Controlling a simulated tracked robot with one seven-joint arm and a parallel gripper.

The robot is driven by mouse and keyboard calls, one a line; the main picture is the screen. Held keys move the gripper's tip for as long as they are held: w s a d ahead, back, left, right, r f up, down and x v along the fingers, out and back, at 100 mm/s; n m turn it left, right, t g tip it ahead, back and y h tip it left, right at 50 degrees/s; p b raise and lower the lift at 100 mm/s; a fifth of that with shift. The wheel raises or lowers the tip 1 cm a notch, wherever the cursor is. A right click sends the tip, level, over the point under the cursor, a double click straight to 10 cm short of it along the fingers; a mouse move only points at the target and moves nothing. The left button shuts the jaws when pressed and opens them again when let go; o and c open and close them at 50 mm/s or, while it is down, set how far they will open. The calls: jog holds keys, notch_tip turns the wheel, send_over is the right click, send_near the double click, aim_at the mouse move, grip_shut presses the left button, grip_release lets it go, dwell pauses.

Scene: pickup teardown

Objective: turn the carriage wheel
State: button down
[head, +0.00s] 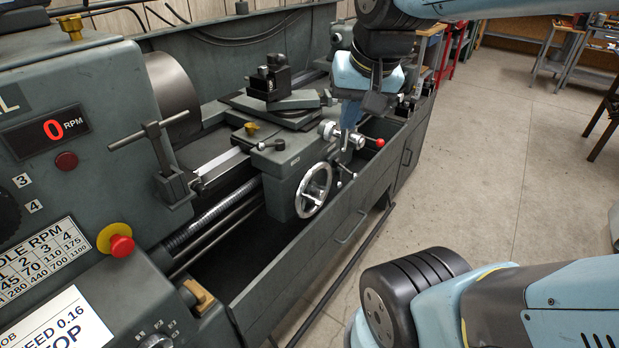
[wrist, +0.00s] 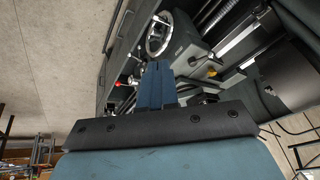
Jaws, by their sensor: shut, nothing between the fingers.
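The carriage wheel (head: 313,190) is a silver spoked handwheel on the front of the lathe carriage (head: 285,165). It also shows in the wrist view (wrist: 158,34), near the top. My gripper (head: 348,122) points down in front of the carriage, above and to the right of the wheel, near a smaller silver dial (head: 328,130). Its blue fingers (wrist: 158,68) are together with nothing between them. The wheel appears clear of the fingers. I cannot tell whether the fingertips touch the smaller dial or the levers behind them.
A red-knobbed lever (head: 379,143) sticks out right of the wheel. The tool post (head: 270,78) stands on top of the carriage. The chuck (head: 173,90) and headstock, with a display reading 0 RPM (head: 45,131), are at left. Open concrete floor (head: 480,150) lies to the right.

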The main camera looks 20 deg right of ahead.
jog(key=w+d+f+m+g+y, duration=0.15)
jog(key=w+f+m+g, duration=0.25)
jog(key=w+f+m, duration=0.65)
jog(key=w+d+f+m+g+y, duration=0.15)
jog(key=w+f+m+g, duration=0.25)
jog(key=w+f+m, duration=0.9)
jog(key=s+a+f+m, duration=0.2)
jog(key=s+a+f, duration=0.1)
jog(key=s+f, duration=0.2)
jog(key=shift+s+f+h, duration=0.2)
jog(key=shift+f+h, duration=0.2)
jog(key=shift+f, duration=0.55)
jog(key=shift+d+f+m, duration=0.15)
jog(key=shift+m, duration=0.2)
